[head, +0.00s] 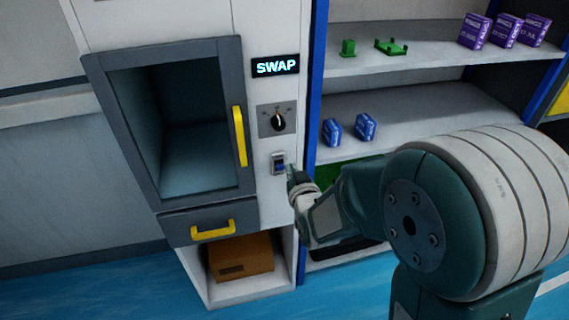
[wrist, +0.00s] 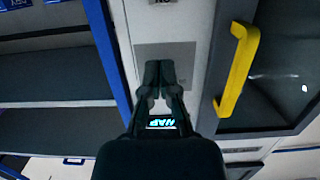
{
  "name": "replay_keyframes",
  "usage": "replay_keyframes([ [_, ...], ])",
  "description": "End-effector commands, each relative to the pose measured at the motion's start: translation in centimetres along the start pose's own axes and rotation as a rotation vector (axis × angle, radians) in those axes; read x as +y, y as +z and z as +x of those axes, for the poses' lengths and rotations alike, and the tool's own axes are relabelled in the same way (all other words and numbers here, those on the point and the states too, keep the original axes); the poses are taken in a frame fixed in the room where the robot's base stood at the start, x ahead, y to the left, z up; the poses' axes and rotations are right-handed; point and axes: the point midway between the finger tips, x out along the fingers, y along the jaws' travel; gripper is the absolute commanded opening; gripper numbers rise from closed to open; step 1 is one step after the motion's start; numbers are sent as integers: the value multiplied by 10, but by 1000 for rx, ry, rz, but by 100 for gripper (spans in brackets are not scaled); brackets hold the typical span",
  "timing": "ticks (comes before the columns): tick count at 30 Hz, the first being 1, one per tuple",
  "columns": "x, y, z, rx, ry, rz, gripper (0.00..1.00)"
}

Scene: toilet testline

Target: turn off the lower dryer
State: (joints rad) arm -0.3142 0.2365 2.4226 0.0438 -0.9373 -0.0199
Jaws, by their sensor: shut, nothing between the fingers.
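The dryer (head: 90,110) is a white cabinet unit with a dark grey framed window and a yellow vertical handle (head: 240,136). Right of the window are a lit SWAP display (head: 275,66), a black rotary knob (head: 278,121) on a grey plate, and a small rocker switch (head: 279,163) with a blue part. My gripper (head: 291,173) is shut and empty just right of the switch; I cannot tell if it touches. In the wrist view, turned upside down, the closed fingers (wrist: 159,68) stand before a grey plate (wrist: 183,55). They hide the plate's middle.
A shelf rack with blue posts (head: 315,90) stands right of the dryer, holding purple boxes (head: 505,30), blue boxes (head: 365,127) and green parts (head: 390,46). Below are a yellow drawer handle (head: 212,230) and a cardboard box (head: 240,257). Blue floor lies in front.

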Motion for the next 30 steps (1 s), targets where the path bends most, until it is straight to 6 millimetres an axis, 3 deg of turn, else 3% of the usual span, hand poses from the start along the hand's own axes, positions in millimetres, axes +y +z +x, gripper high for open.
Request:
replay_keyframes([
  [5, -1, 1, 17, -2, -1, -1, 0],
  [20, 0, 1, 99, -1, -2, 0, 0],
  [30, -1, 36, 87, -2, -2, -1, 0],
])
